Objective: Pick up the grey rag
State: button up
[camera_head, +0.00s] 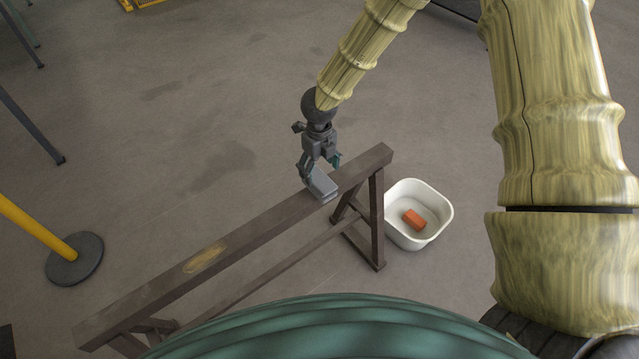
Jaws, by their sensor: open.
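A grey folded piece that looks like the grey rag (323,186) lies on top of the narrow dark wooden trestle beam (265,224), towards its right end. My gripper (319,168) points down right at the rag, with its fingers apart. One finger is at the rag's left edge and the other, with a teal tip, is behind it. I cannot tell whether the fingers touch the rag. Part of the rag's far side is hidden by the gripper.
A white tub (434,232) with an orange-red block (414,220) in it stands on the floor right of the trestle. A yellow post with a dark round base (75,260) stands at left. The beam has a tan patch (205,258). The floor behind the trestle is largely clear.

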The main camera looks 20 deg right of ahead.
aim_at(319, 179)
jog(key=shift+s+f+p, duration=0.15)
jog(key=shift+f+p, duration=0.25)
jog(key=shift+f, duration=2.15)
jog(key=c, duration=1.2)
jog(key=shift+r, duration=0.2)
notch_tip(319, 179, up, 10)
jog(key=shift+f+b, duration=0.15)
jog(key=shift+b, duration=0.3)
jog(key=o, duration=0.6)
jog(key=shift+c, duration=0.2)
jog(key=c, duration=0.4)
